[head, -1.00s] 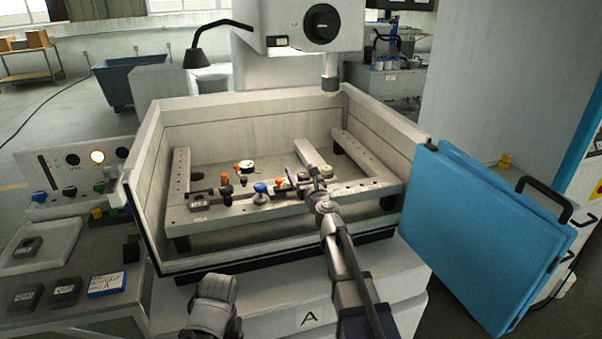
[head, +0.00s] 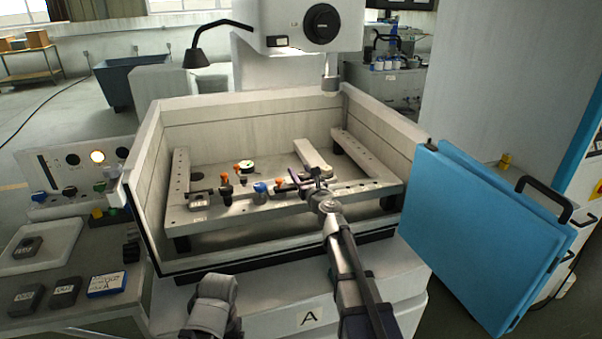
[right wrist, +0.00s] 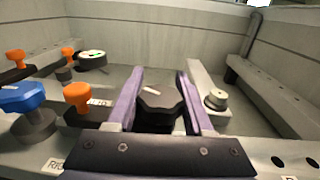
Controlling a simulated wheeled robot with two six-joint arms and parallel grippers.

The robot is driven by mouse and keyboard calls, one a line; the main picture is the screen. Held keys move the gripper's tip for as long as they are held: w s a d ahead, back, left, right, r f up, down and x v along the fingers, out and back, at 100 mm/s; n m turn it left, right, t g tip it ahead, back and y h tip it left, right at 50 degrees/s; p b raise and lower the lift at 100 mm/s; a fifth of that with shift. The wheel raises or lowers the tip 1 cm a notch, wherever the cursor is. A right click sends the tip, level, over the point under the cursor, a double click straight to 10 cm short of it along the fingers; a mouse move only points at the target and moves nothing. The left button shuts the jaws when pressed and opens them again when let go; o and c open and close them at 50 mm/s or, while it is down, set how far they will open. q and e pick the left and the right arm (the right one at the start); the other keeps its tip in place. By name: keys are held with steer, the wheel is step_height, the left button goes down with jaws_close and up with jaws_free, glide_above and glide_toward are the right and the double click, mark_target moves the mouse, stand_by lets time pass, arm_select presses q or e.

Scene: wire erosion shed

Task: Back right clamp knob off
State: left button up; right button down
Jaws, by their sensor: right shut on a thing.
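A dark, lobed clamp knob (right wrist: 160,106) with a white mark on top sits between the purple fingers of my right gripper (right wrist: 159,92) in the right wrist view. The right gripper is shut on it. In the head view, the right gripper (head: 307,179) is over the front rail of the work frame (head: 235,213), and its fingers mostly hide this knob. I cannot tell whether the knob is still seated. An orange knob (right wrist: 78,95) and a blue knob (right wrist: 22,97) stand to its left. My left gripper is not in view.
A metal bar with a round fitting (right wrist: 215,98) is close on the right. Tank walls (head: 385,125) surround the frame. A blue door (head: 490,235) stands open at right.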

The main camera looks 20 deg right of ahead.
steer(key=n+y, duration=0.2)
steer(key=y, duration=0.1)
steer(key=n+g+y, duration=0.1)
steer(key=shift+a+y, duration=0.3)
steer(key=shift+y, duration=0.1)
steer(key=shift+s+a+n+g+y, duration=0.2)
steer(key=shift+n+g+y, duration=0.1)
steer(key=shift+n+y, duration=0.25)
steer(key=shift+c, duration=1.4)
jaws_free()
steer(key=v, duration=0.7)
steer(key=shift+s+d, duration=0.2)
steer(key=shift+s, duration=0.15)
